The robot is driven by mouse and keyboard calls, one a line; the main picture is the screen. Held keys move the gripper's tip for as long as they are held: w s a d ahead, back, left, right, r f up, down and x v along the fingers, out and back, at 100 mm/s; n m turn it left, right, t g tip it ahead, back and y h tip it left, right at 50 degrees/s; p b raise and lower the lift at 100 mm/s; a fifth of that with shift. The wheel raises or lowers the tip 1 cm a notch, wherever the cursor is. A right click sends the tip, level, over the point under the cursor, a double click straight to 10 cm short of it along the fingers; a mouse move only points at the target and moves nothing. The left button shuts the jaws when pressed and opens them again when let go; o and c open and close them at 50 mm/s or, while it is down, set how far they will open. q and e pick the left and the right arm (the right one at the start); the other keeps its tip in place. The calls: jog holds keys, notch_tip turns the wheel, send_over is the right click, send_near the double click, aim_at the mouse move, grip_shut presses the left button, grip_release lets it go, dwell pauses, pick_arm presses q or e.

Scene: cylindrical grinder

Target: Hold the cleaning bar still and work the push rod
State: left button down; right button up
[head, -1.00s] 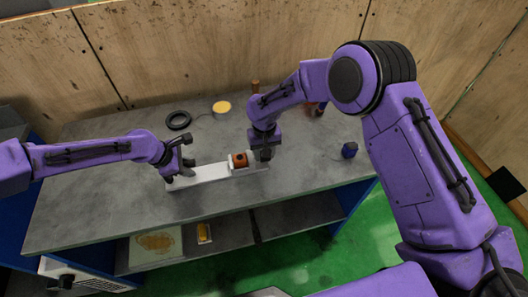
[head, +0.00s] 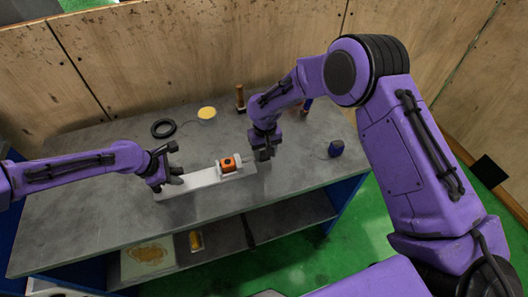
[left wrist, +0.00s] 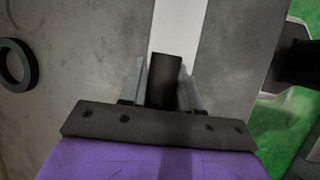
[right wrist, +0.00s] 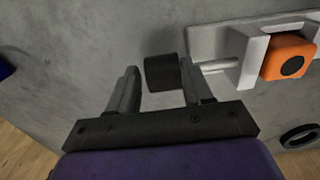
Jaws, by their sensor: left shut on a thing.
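The cleaning bar, a long white piece (head: 203,181), lies on the grey bench with an orange block (head: 227,165) toward its right end. My left gripper (head: 171,179) is at the bar's left end. In the left wrist view its fingers are shut on a dark upright block (left wrist: 165,76) at the end of the white strip (left wrist: 179,28). My right gripper (head: 263,156) is beyond the bar's right end. In the right wrist view its fingers are open, with the push rod's black knob (right wrist: 161,73) near the tips; contact is unclear. The pale rod (right wrist: 218,66) runs from the knob into a white bracket (right wrist: 249,56).
A black ring (head: 163,128), a yellow-topped round tin (head: 207,113) and a wooden-handled tool (head: 240,98) stand toward the back. A dark blue item (head: 336,148) is at the right. The bench's front is clear; a lower shelf holds a tray (head: 148,259).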

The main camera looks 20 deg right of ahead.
notch_tip(320, 180, up, 12)
dwell(0.4)
pick_arm(q)
jog(key=c, duration=0.7)
grip_release()
jog(key=v, duration=1.2)
